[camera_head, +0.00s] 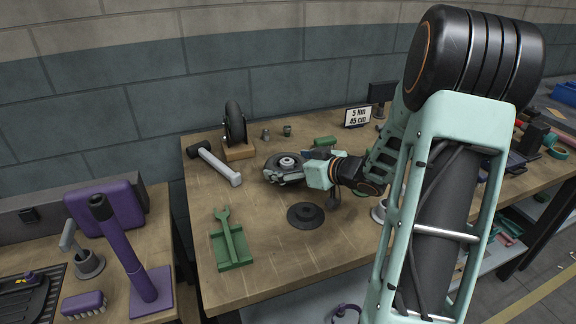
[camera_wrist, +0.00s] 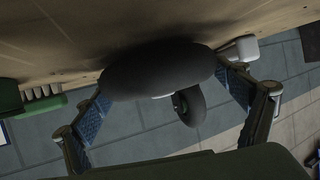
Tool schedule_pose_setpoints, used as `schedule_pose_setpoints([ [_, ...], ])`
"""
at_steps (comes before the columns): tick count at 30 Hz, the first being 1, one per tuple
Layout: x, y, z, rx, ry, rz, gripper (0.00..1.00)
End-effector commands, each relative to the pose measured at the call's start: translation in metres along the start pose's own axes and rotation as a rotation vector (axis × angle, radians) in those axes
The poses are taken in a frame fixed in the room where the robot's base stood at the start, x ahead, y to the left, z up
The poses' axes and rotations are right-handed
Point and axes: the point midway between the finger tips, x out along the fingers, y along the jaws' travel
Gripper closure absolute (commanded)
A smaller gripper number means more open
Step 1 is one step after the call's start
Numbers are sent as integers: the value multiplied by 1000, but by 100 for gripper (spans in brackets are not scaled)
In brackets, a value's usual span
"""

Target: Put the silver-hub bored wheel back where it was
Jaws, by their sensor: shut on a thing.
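The silver-hub wheel (camera_head: 287,161) lies flat, dark tyre around a bright hub, in the middle of the bench's back half in the head view. My gripper (camera_head: 292,174) reaches in from the right and is shut on it. In the wrist view the tyre (camera_wrist: 155,72) sits between the two blue finger pads of my gripper (camera_wrist: 165,98). The wheel is close to the bench top; I cannot tell whether it touches. A black round disc with a raised centre (camera_head: 305,215) lies on the bench in front of the wheel. The wheel's bore is too small to make out.
A green tray (camera_head: 232,249) holds a green wrench. The bench's front middle is clear.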

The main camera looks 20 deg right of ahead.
Motion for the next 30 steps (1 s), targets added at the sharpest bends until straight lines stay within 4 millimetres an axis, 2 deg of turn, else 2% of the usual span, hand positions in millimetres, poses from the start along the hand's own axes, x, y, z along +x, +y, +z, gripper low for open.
schedule_pose_setpoints([
  [4, 1, 0, 3, 0, 1, 0, 50],
  [5, 1, 0, 3, 1, 0, 0, 7],
  [7, 1, 0, 3, 1, 0, 0, 0],
  [18, -2, 0, -2, -1, 0, 1, 0],
  [30, -65, 1, -2, 1, -2, 2, 0],
])
